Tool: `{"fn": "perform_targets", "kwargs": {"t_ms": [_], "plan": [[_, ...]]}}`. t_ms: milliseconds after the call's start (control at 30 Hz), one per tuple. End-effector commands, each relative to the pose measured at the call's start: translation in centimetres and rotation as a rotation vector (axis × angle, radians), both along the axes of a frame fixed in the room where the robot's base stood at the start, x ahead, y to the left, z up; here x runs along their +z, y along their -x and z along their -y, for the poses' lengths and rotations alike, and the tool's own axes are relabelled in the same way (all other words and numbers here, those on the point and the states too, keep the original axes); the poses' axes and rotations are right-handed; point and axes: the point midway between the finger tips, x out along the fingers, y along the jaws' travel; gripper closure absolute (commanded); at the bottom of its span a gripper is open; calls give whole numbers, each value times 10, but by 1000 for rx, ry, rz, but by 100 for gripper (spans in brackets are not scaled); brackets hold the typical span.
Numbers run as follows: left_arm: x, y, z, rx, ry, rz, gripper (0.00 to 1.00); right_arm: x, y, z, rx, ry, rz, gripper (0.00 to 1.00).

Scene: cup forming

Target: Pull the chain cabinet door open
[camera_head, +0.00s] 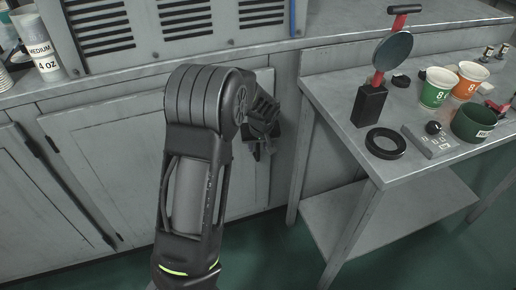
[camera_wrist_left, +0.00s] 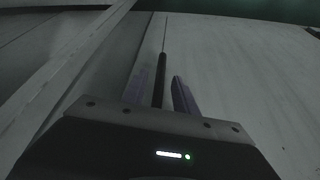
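A pale grey cabinet door (camera_head: 110,150) shows under the counter in the head view, flat in the cabinet front and seemingly closed. My left gripper (camera_head: 262,138) is in front of its right part, partly hidden by my own wrist. In the left wrist view, a dark upright handle bar (camera_wrist_left: 160,82) lies between the two fingers of my left gripper (camera_wrist_left: 161,92). A gap shows on each side of the bar, so the fingers look open around it. A thin seam runs up the cabinet front beyond the bar. I see no chain. My right gripper is not in view.
A metal table (camera_head: 345,120) stands to the right, its near leg close to my left gripper. It holds a black ring (camera_head: 385,143), a green cup (camera_head: 436,88), and an orange cup (camera_head: 468,80). Another door handle (camera_head: 28,141) is at the left. Green floor (camera_head: 265,250) is clear below.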

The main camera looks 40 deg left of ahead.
Motion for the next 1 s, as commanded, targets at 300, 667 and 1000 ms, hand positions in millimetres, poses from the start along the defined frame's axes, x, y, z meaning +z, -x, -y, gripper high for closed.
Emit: {"fn": "perform_targets", "kwargs": {"t_ms": [300, 667, 1000], "plan": [[-16, -5, -4, -1, 0, 0, 66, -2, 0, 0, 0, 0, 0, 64], [-16, -5, -4, 0, 1, 1, 84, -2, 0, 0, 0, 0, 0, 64], [-16, -5, -4, 0, 1, 1, 100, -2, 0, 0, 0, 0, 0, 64]]}}
